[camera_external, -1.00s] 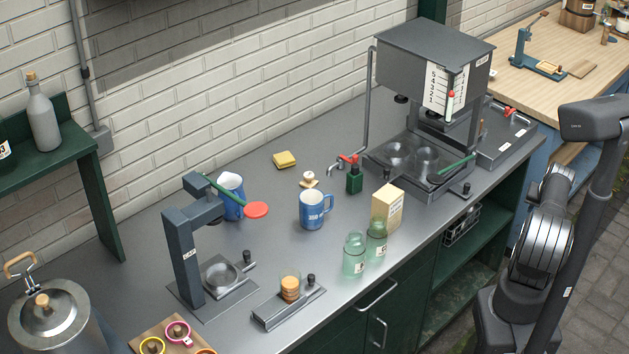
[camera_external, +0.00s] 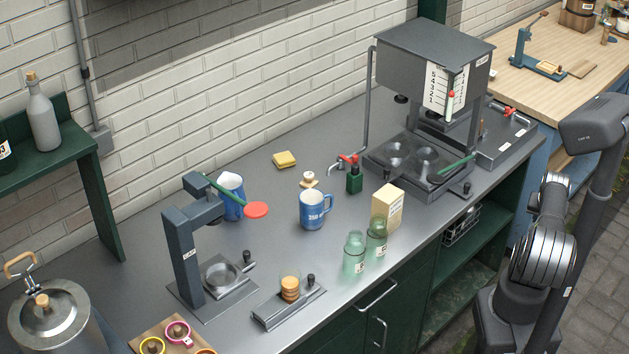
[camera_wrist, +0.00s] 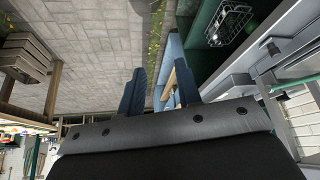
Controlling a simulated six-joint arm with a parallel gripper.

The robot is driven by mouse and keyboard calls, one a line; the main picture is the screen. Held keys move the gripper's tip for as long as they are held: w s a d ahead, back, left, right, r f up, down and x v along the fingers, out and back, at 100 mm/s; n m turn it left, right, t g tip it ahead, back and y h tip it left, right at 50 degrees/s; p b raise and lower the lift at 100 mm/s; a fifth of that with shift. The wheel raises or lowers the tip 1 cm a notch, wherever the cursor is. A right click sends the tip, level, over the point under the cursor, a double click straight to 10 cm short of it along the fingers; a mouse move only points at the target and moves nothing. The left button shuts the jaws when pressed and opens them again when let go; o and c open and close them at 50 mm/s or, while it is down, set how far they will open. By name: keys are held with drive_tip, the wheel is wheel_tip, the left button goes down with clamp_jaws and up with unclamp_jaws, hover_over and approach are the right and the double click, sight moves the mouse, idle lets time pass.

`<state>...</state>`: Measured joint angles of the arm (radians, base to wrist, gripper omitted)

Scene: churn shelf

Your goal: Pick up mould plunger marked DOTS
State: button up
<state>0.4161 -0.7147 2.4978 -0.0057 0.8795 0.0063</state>
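No DOTS marking is legible, so I cannot tell which item is the mould plunger. On a wooden board (camera_external: 196,338) at the front left lie small round pieces with dark centres: a pink-rimmed one (camera_external: 177,331), a yellow-rimmed one (camera_external: 152,346) and an orange one (camera_external: 205,351) cut by the frame edge. A small white-topped piece with a tan base (camera_external: 309,180) stands mid-counter. My gripper (camera_wrist: 160,90) shows in the wrist view, its two blue fingers apart with nothing between them. It points at paving and is outside the external view, far from the counter pieces.
A press stand (camera_external: 186,255), a blue mug (camera_external: 313,210), green glass jars (camera_external: 354,256), a carton (camera_external: 388,208) and a large dark machine (camera_external: 430,65) stand on the counter (camera_external: 270,240). A wire basket (camera_wrist: 229,20) on a shelf is near my gripper in the wrist view.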

drive_tip(key=o, duration=1)
